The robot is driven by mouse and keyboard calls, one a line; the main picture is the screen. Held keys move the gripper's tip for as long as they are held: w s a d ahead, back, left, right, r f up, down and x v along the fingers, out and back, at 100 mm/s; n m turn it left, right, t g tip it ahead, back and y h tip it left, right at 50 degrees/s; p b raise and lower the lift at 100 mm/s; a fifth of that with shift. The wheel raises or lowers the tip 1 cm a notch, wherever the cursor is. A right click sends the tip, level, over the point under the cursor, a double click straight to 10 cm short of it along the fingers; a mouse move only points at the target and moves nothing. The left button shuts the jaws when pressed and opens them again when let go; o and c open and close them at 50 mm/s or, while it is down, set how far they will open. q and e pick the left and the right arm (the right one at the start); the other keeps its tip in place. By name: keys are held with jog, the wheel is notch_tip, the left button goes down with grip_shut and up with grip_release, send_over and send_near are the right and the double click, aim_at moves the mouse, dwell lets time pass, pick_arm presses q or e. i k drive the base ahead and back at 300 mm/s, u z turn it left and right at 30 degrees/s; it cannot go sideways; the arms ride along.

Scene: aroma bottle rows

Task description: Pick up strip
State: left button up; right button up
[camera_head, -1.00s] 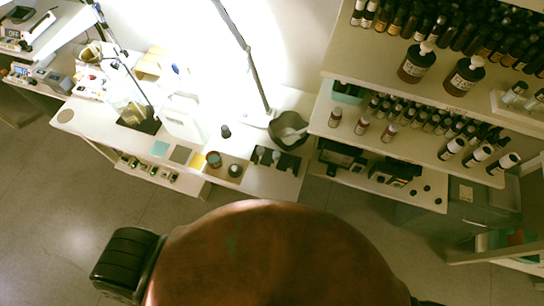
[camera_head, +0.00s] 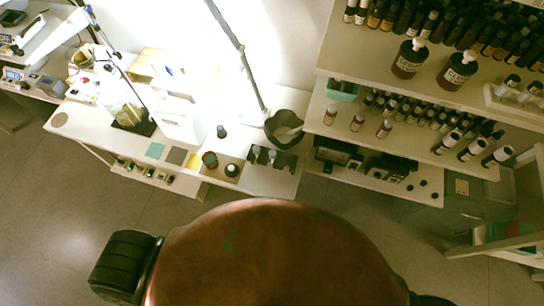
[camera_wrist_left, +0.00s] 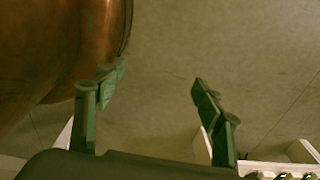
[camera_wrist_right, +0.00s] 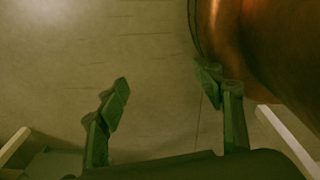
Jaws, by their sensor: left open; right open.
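I cannot make out a strip for certain in any view. In the head view the lit white worktable (camera_head: 95,128) stands at the left, with small items too small to tell apart. My left gripper (camera_wrist_left: 155,88) is open and empty in the left wrist view, over bare floor beside my copper-coloured body. My right gripper (camera_wrist_right: 162,92) is open and empty in the right wrist view, also over floor. Neither gripper shows in the head view. Both are apart from the table items.
A grey bowl (camera_head: 284,127) and a dark small bottle (camera_head: 221,131) stand on the worktable, under a lamp arm (camera_head: 240,55). Shelves at the right hold rows of bottles, including a large brown bottle (camera_head: 409,58). The floor (camera_head: 60,215) in front is clear.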

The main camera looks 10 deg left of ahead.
aim_at(272, 153)
jog(key=k, duration=1)
jog(key=z, duration=1.6)
jog(key=i, duration=2.55)
jog(key=u, duration=2.8)
